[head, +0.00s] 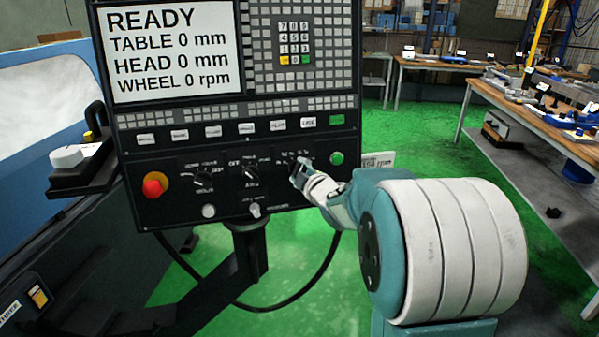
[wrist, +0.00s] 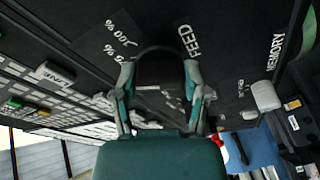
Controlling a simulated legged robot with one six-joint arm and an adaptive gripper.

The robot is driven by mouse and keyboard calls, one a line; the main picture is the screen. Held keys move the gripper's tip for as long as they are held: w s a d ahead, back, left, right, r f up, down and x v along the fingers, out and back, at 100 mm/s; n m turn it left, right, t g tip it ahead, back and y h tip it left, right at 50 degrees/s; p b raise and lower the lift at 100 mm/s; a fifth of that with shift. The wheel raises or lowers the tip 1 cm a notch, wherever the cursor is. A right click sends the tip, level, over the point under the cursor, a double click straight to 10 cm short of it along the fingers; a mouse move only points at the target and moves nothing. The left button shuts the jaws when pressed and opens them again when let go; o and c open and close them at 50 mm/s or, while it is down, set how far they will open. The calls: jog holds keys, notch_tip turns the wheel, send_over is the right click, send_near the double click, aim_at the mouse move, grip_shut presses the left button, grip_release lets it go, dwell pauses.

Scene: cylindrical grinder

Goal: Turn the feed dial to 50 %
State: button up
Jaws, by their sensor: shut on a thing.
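The feed dial (wrist: 160,68) is a dark round knob on the black control panel. In the wrist view, the word FEED is printed beside it, with percent marks on the other side, partly cut off by my gripper and the knob. My gripper (wrist: 160,82) has one finger on each side of the dial and is shut on it. In the head view, my gripper (head: 301,172) reaches the right part of the panel's lower section. It hides most of the dial there, and the dial's pointer cannot be read in either view.
The panel also carries a red emergency button (head: 155,185), a green button (head: 337,158), other rotary knobs (head: 203,180) and a row of white keys. The screen (head: 172,48) reads READY. A cable loops below the panel. Workbenches (head: 520,95) stand to the right over green floor.

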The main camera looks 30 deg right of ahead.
jog(key=n+g, duration=0.1)
jog(key=n, duration=0.3)
jog(key=shift+f+n, duration=0.15)
jog(key=shift+n, duration=0.25)
jog(key=n, duration=0.3)
jog(key=shift+f+n+g, duration=0.1)
jog(key=shift+n+g, duration=0.3)
jog(key=shift+f, duration=0.1)
jog(key=o, duration=1.1)
jog(key=shift+a, duration=0.1)
jog(key=shift+o, duration=0.2)
jog(key=shift+r, duration=0.2)
